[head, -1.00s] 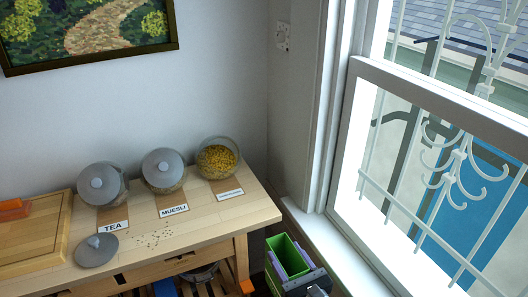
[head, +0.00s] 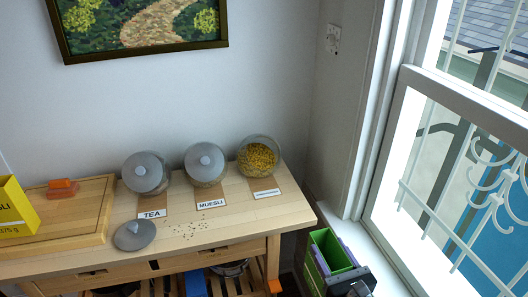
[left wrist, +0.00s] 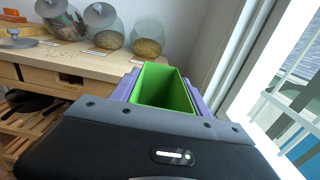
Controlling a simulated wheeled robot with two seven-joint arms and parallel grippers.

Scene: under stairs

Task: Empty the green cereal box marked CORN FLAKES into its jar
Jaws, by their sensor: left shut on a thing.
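The green cereal box (head: 333,252) stands off the table's right end, low beside the window sill, with its top open. My left gripper (head: 338,262) is shut on it, with purple fingers along two sides. In the left wrist view the box (left wrist: 165,88) shows bare green inner walls; its marking is hidden. The corn flakes jar (head: 258,158) is glass, lidless and tilted-looking, at the table's right end, with yellow flakes inside. Its label (head: 267,194) is too small to read. A grey lid (head: 134,235) lies near the table's front. My right gripper is not in view.
The lidded TEA jar (head: 146,172) and MUESLI jar (head: 205,163) stand left of the open jar. Crumbs (head: 193,230) lie on the table. A yellow muesli box (head: 14,209) and a wooden board (head: 80,228) are at left. The window frame (head: 385,150) is close on the right.

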